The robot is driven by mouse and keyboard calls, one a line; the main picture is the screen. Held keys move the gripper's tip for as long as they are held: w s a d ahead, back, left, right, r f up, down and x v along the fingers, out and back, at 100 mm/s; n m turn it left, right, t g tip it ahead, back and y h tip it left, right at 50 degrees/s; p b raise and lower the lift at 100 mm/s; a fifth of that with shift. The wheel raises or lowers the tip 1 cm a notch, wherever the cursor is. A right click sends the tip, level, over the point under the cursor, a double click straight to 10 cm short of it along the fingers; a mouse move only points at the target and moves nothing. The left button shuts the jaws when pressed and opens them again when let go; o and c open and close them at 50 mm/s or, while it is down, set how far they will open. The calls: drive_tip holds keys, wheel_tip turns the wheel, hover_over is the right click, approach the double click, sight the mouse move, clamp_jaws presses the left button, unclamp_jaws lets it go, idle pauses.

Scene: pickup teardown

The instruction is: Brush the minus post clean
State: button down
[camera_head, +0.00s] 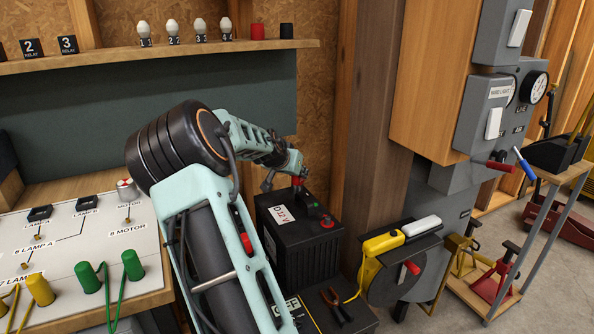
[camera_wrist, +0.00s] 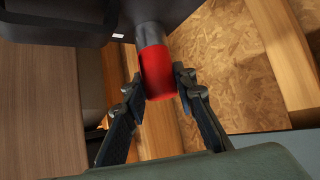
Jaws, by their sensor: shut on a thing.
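The black battery (camera_head: 315,252), with a "D 12V" label, stands below my gripper in the head view. My gripper (camera_wrist: 161,84) is shut on a red-handled tool (camera_wrist: 157,70), upright between the fingertips in the wrist view. A grey shaft (camera_wrist: 150,33) runs from the red handle up to a dark body at the top of that view. In the head view my gripper (camera_head: 284,175) is over the battery's back, with the red handle (camera_head: 298,181) just below it. A red-marked terminal (camera_head: 327,221) shows at the battery's front right. I cannot clearly make out the minus post or the brush's contact with it.
Pliers with orange handles (camera_head: 336,302) lie in front of the battery. A yellow device (camera_head: 383,243) sits on a reel to the right. The circuit board (camera_head: 85,262) with green and yellow plugs is at left. A wooden post (camera_head: 365,130) stands right behind the battery.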

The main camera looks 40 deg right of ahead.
drive_tip(key=m+g+h+p, duration=0.1)
drive_tip(key=m+g+p, duration=0.3)
drive_tip(key=m+p, duration=0.1)
drive_tip(key=shift+r+g, duration=0.1)
drive_tip(key=shift+g, duration=0.2)
drive_tip(key=shift+w+m+g+p, duration=0.1)
drive_tip(key=shift+m+g+p, duration=0.5)
drive_tip(key=shift+m, duration=0.4)
drive_tip(key=shift+f, duration=0.2)
drive_tip(key=shift+f+n+t+b, duration=0.2)
drive_tip(key=shift+n+t+b, duration=0.25)
drive_tip(key=shift+b, duration=0.65)
drive_tip(key=shift+n+t+b, duration=0.65)
drive_tip(key=shift+n+b, duration=0.1)
drive_tip(key=shift+b, duration=0.05)
drive_tip(key=n+t+b, duration=0.2)
drive_tip(key=n+t+y+b, duration=0.1)
drive_tip(key=n+t+b, duration=0.1)
drive_tip(key=n, duration=0.1)
drive_tip(key=shift+s+d+r, duration=0.1)
drive_tip(key=shift+s+r, duration=0.1)
drive_tip(key=shift+s+f+n+t+y+b, duration=0.1)
drive_tip(key=shift+f+n+t+y+b, duration=0.1)
drive_tip(key=shift+n+t+y+b, duration=0.55)
drive_tip(key=shift+n, duration=0.55)
drive_tip(key=shift+r+t, duration=0.1)
drive_tip(key=shift+t, duration=0.25)
